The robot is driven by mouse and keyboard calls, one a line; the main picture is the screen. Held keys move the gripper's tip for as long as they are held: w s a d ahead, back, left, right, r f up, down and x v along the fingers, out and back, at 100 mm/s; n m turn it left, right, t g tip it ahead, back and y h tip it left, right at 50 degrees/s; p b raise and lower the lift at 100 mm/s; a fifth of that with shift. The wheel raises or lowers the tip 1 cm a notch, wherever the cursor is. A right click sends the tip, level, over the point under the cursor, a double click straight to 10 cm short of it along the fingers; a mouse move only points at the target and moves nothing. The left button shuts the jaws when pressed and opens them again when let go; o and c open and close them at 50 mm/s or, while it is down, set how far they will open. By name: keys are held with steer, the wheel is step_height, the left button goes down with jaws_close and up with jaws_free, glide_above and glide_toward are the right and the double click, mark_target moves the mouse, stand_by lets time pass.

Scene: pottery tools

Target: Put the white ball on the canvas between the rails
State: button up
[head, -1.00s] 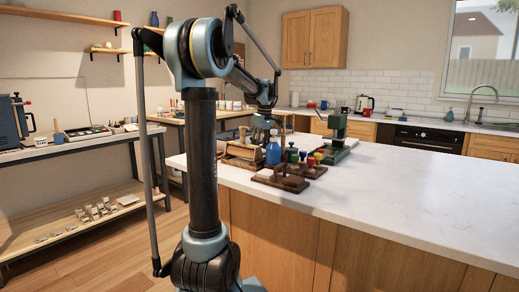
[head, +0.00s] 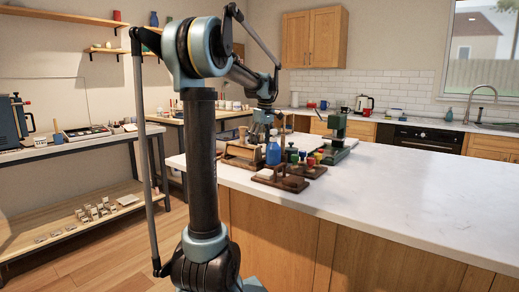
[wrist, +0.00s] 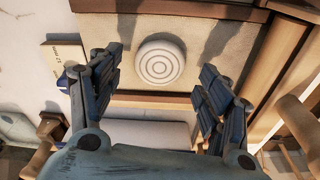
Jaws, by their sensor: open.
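In the wrist view the white ball (wrist: 160,61) shows as a pale round form with concentric rings on top. It appears to rest on the beige canvas (wrist: 105,28), with dark wooden rails along the top (wrist: 170,9) and below (wrist: 150,98). My gripper (wrist: 158,78) is open, with one finger left of the ball and one right, and gaps between them and the ball. In the head view my gripper (head: 260,128) is above the wooden board (head: 238,151) on the counter; the ball cannot be made out there.
A pale cylinder (wrist: 150,133) lies beyond the lower rail. The counter's right side is clear.

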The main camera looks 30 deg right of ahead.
mark_target(263, 151)
step_height(263, 151, up, 10)
steer(key=s, duration=0.1)
steer(key=shift+s+d+f, duration=0.1)
steer(key=shift+f, duration=0.05)
stand_by(0.5)
